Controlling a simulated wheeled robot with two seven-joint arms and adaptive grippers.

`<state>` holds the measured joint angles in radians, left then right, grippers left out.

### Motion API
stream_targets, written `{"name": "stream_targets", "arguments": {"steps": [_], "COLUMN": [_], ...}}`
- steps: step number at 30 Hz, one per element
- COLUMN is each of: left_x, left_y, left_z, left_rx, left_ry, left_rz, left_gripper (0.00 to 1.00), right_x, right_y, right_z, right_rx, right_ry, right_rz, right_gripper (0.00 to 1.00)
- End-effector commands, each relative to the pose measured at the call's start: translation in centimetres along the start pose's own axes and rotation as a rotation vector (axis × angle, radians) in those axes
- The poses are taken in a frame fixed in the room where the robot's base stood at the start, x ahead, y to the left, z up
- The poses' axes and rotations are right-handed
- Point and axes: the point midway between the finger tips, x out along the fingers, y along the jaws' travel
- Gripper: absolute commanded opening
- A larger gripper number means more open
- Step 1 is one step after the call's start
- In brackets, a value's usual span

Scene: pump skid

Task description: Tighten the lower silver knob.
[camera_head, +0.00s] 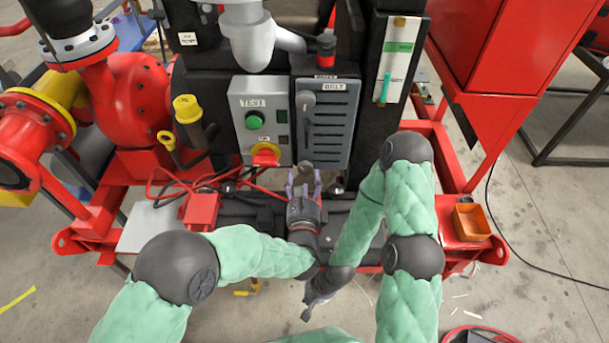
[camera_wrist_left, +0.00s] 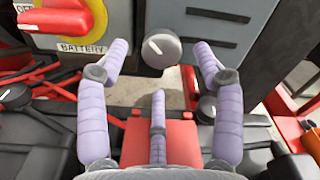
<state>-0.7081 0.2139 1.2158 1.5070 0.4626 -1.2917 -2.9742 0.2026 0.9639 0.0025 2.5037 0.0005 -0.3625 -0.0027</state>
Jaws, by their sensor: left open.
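The lower silver knob (camera_head: 307,168) sits at the bottom of the grey louvred panel, partly hidden by my left gripper in the head view. In the left wrist view the same knob (camera_wrist_left: 161,49) is round and grey with a white pointer line. My left gripper (camera_head: 304,181) is open in front of and just below the knob. In the wrist view its two outer fingers stand left and right of the knob, apart from it, with a third finger below. My right gripper (camera_head: 319,291) hangs low near the middle, away from the panel; its jaws are unclear.
A second grey knob (camera_head: 306,100) with a lever is higher on the louvred panel (camera_head: 338,120). The box to its left carries a green button (camera_head: 254,120) and a red-yellow switch (camera_head: 265,154). Red cables (camera_head: 165,180) lie left of my left gripper. An orange bin (camera_head: 471,222) is at right.

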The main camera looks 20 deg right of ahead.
Motion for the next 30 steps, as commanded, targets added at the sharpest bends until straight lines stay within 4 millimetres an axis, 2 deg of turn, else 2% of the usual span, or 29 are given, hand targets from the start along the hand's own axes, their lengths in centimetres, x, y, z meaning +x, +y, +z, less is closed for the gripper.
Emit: {"name": "stream_targets", "arguments": {"steps": [3,9,19,20,25,26,30], "left_x": [1.8,3.5,3.9,3.9,3.9,3.9,3.9], "left_y": [0.1,0.0,-0.1,-0.1,-0.1,-0.1,-0.1], "left_z": [-0.1,-0.1,0.1,0.0,0.1,0.1,0.1], "left_rx": [0.001,0.000,0.001,0.001,0.001,0.001,0.000], "left_ry": [-0.002,0.000,0.001,0.001,0.000,0.000,-0.002], "left_rz": [0.000,-0.001,-0.001,-0.001,-0.001,-0.001,-0.001], "left_gripper": [0.67,0.67,0.67,0.64,0.16,0.11,0.11], "right_x": [0.8,1.3,1.3,1.3,1.3,1.3,1.3], "right_y": [0.3,0.5,0.5,0.5,0.5,0.5,0.5], "right_z": [-0.1,-0.1,-0.1,-0.1,-0.1,-0.1,-0.1], "right_rx": [0.000,0.000,0.000,0.000,0.000,0.000,0.000], "right_ry": [0.001,0.001,0.001,0.001,0.001,0.001,0.001], "right_rz": [0.000,0.000,0.000,0.000,0.000,0.000,0.000], "right_gripper": [0.00,0.00,0.00,0.00,0.00,0.00,0.00]}}
